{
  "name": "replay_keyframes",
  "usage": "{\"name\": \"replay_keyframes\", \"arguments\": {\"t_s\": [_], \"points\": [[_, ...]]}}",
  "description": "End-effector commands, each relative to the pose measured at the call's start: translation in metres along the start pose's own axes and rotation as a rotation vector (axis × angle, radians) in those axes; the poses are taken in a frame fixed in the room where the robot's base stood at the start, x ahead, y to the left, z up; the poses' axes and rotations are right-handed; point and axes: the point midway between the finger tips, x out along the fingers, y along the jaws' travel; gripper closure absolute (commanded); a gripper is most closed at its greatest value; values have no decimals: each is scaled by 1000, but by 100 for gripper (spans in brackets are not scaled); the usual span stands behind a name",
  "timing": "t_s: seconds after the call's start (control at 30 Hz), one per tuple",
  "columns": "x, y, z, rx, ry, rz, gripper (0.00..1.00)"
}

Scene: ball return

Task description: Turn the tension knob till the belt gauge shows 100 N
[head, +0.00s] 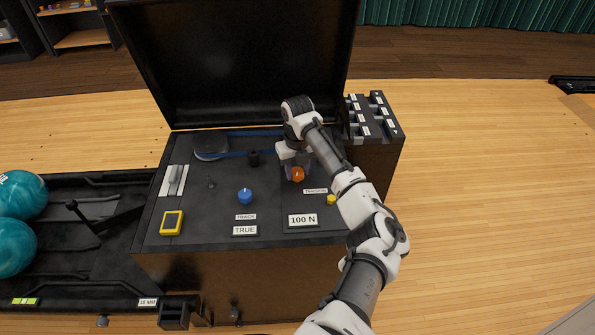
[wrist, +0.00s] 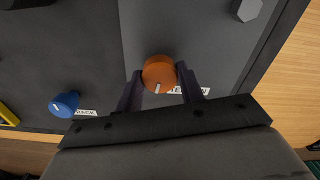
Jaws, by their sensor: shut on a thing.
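The orange tension knob (head: 297,174) stands on the dark machine panel (head: 200,215), right of its middle. My gripper (head: 293,172) comes down over it from behind. In the wrist view my gripper (wrist: 160,88) has one finger on each side of the orange knob (wrist: 158,72), shut on it. A white pointer line on the knob faces the gripper's palm. A label partly hidden by a finger lies by the knob. A white plate (head: 302,220) in front of the knob reads 100 N.
A blue knob (head: 245,196) stands left, with TRACK and TRUE plates before it. A yellow device (head: 171,223) lies front left, and a small yellow piece (head: 331,199) front right. The raised lid (head: 235,60) stands behind. A rack (head: 371,117) sits at the right.

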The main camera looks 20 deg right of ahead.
Motion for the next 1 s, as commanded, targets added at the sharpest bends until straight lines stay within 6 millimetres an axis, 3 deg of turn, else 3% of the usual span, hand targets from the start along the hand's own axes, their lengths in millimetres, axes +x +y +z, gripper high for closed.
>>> {"name": "replay_keyframes", "arguments": {"t_s": [0.17,0.2,0.37,0.73,0.87,1.0], "points": [[-3,0,2,0,-10,-1,85],[-3,0,2,0,-10,-2,61],[-2,0,2,0,-8,-1,41],[-6,0,1,0,-4,-1,41],[-24,0,1,0,-6,-2,41],[-56,0,2,-2,-7,-2,41]]}}
